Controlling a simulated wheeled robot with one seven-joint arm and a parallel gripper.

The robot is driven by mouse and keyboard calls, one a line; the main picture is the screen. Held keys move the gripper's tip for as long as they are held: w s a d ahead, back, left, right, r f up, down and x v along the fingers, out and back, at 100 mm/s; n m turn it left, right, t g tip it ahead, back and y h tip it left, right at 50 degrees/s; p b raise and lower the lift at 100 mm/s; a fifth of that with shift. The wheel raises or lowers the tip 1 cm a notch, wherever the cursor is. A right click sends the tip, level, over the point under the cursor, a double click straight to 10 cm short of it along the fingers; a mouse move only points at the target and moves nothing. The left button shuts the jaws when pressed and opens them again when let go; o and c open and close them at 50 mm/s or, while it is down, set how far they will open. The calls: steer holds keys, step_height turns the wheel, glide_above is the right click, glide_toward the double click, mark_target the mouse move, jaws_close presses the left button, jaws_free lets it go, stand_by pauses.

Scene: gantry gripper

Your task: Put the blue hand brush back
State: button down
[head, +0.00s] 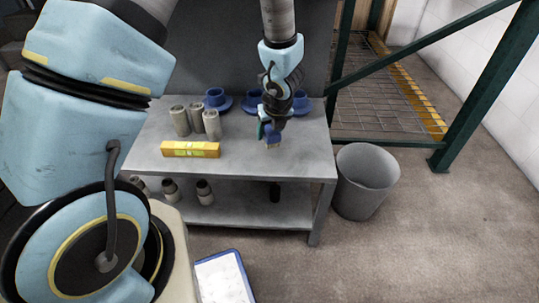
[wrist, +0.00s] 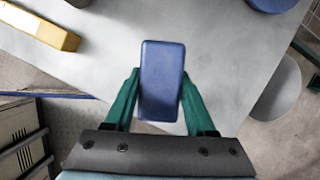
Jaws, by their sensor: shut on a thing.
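The blue hand brush (wrist: 162,75) is held between the two green fingers of my gripper (wrist: 160,100) in the wrist view. Its flat blue back faces the camera. In the head view the brush (head: 272,135) hangs below my gripper (head: 268,128), over the right part of the grey table top (head: 245,165). Pale bristles show faintly at its lower end. Whether the bristles touch the table I cannot tell.
A yellow spirit level (head: 190,149) and several grey cylinders (head: 180,120) stand left on the table. Blue flanged parts (head: 216,98) lie at the back. Dark-and-grey bottles (head: 204,192) stand on the lower shelf. A grey bin (head: 366,182) stands right of the table.

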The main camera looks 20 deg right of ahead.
mark_target(269, 152)
steer(key=shift+f+b, duration=1.1)
steer(key=shift+f, duration=1.7)
steer(key=shift+f+b, duration=0.25)
steer(key=shift+b, duration=0.05)
steer(key=shift+c, duration=1.1)
jaws_free()
steer(key=shift+s, duration=0.1)
steer(key=shift+d+r+p, duration=0.15)
steer(key=shift+r+p, duration=0.3)
steer(key=p+v, duration=0.4)
steer(key=v, duration=0.7)
steer(key=shift+s+r+p, duration=0.2)
steer(key=shift+r+p, duration=0.05)
steer(key=shift+p, duration=0.1)
